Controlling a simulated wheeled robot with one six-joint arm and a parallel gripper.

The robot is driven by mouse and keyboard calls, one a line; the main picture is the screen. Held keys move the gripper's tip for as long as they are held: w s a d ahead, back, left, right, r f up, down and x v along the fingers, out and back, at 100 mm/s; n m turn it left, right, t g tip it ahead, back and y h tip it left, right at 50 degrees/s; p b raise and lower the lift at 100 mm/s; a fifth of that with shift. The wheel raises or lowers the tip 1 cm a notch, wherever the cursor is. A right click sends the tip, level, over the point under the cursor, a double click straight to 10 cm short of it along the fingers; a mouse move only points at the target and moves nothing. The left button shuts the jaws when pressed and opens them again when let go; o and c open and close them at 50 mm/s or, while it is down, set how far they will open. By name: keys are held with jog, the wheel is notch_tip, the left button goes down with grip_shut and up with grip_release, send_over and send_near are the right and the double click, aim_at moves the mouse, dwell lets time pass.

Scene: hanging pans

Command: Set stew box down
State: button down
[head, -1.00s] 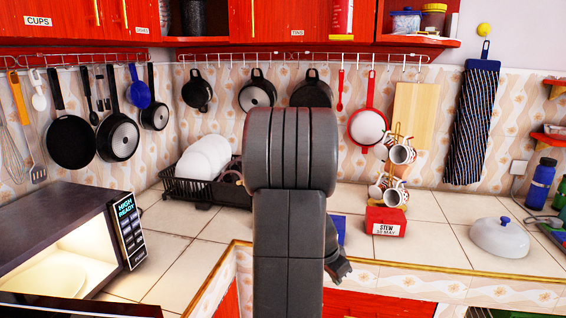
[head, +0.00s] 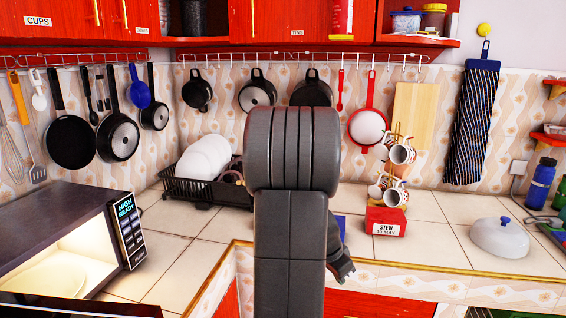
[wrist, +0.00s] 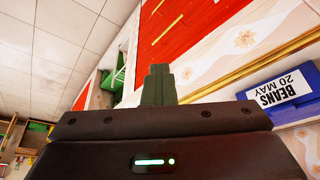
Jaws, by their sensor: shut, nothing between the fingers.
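The stew box (head: 385,222) is red with a white label reading "STEW 10 MAY". It sits on the tiled counter in front of the mug stand, right of my arm in the head view. My gripper (head: 346,275) shows partly behind my arm, near the counter's front edge, left of and lower in the picture than the stew box and apart from it. In the wrist view my gripper (wrist: 158,72) has its fingers together with nothing between them. The stew box is not in the wrist view.
A blue box labelled "BEANS 20 MAY" (wrist: 285,113) is close by on the counter; my arm partly hides it in the head view. A mug stand (head: 391,172) is behind the stew box. A grey lid (head: 499,238) lies right, with bare tiles between. The open microwave (head: 70,240) is left.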

jog(key=shift+w+a+f+n+t+y, duration=0.5)
jog(key=shift+w+a+f+n+y, duration=0.5)
jog(key=shift+w+a+f+n, duration=1.6)
jog(key=shift+w+a+f+n+t+y, duration=0.5)
jog(key=shift+w+a+f+n+y, duration=0.6)
jog(key=shift+a+f+n, duration=2.8)
jog(key=s+d+r+m+g+h, duration=0.2)
jog(key=s+d+r+m, duration=0.4)
jog(key=d+r+m, duration=0.4)
jog(key=s+d+r+m+g+h, duration=0.2)
jog(key=s+d+r+m+g, duration=0.1)
jog(key=s+d+r+m, duration=0.4)
jog(key=d+r+m, duration=0.3)
jog(key=d+m, duration=0.1)
jog(key=d, duration=0.3)
jog(key=shift+r+m+h, duration=0.3)
jog(key=shift+r+m, duration=0.05)
jog(key=shift+m, duration=0.05)
